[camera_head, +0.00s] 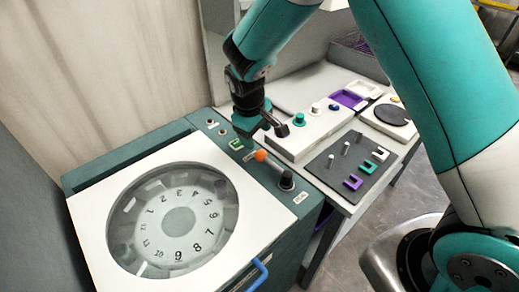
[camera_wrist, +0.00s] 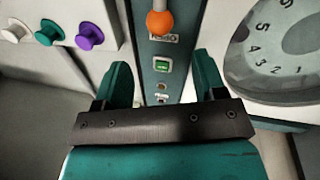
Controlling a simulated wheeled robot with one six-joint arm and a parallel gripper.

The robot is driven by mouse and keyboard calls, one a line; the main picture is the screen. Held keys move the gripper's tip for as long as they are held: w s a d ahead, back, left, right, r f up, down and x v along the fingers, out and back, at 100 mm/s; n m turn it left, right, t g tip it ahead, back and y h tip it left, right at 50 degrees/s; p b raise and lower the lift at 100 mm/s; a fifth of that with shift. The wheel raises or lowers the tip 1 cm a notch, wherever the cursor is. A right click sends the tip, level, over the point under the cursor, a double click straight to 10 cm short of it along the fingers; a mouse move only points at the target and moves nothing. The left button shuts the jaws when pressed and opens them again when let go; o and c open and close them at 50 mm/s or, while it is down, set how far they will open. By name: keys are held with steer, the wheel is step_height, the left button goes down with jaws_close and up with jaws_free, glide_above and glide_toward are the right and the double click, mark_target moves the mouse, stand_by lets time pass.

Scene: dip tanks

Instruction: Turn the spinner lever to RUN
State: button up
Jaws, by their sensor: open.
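The spinner (camera_head: 84,222) is a dark green cabinet with a white top and a round window over a numbered dial. Its lever has an orange knob (camera_head: 261,155) and a shaft running to a black round hub (camera_head: 286,180) on the panel right of the window. The orange knob also shows at the top of the wrist view (camera_wrist: 160,22), with a small label just below it whose text I cannot read surely. My gripper (camera_head: 263,125) is open and empty above the panel, apart from the knob. In the wrist view its fingers (camera_wrist: 161,65) are spread, with the knob beyond them.
A lit green button (camera_head: 236,144) sits on the panel near the knob. A blue handle (camera_head: 258,273) is at the spinner's front. To the right, a white box (camera_head: 310,138) with coloured knobs and a dark board (camera_head: 345,165) with pegs stand on a bench.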

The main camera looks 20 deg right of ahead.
mark_target(259, 152)
steer(key=f, duration=0.3)
steer(key=d+f+p, duration=0.1)
steer(key=f, duration=0.2)
steer(key=w+f+p, duration=0.1)
steer(key=f, duration=0.2)
steer(key=shift+d, duration=0.2)
jaws_close()
